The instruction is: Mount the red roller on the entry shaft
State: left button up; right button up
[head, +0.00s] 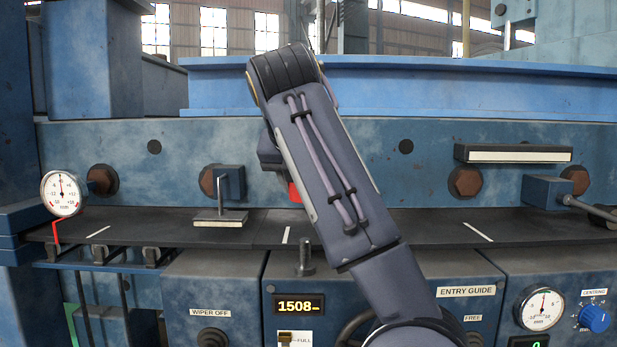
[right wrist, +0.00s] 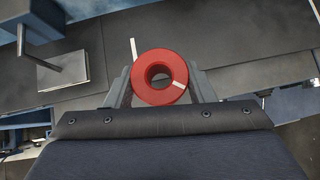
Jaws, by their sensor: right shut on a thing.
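The red roller (right wrist: 148,88) is a thick ring with a round centre hole and a pale mark on its face. My right gripper (right wrist: 160,82) is shut on it, with one finger on each side. In the head view only a small part of the roller (head: 294,193) shows beside my right forearm, which hides most of the gripper. The roller is above the dark strip table (head: 260,228). A short upright dark post (head: 305,257), possibly the entry shaft, stands at the table's front edge, below and slightly right of the roller, apart from it. My left gripper is not in view.
A flat plate on a bracket (head: 220,218) stands left of the roller. A dial gauge (head: 62,194) is at far left. Hex bolts (head: 464,181) stick out of the blue back wall. Control panels with a 1508 display (head: 298,304) line the front.

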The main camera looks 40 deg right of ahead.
jog(key=shift+s+a, duration=0.1)
dwell(0.3)
jog(key=b, duration=0.4)
send_over(304, 248)
jog(key=f, duration=0.5)
jog(key=shift+d+f, duration=0.2)
jog(key=shift+f, duration=0.25)
jog(key=shift+f+b, duration=2.15)
jog(key=shift+f, duration=0.95)
jog(key=o, duration=1.3)
jog(key=shift+r, duration=0.1)
jog(key=shift+c, duration=0.2)
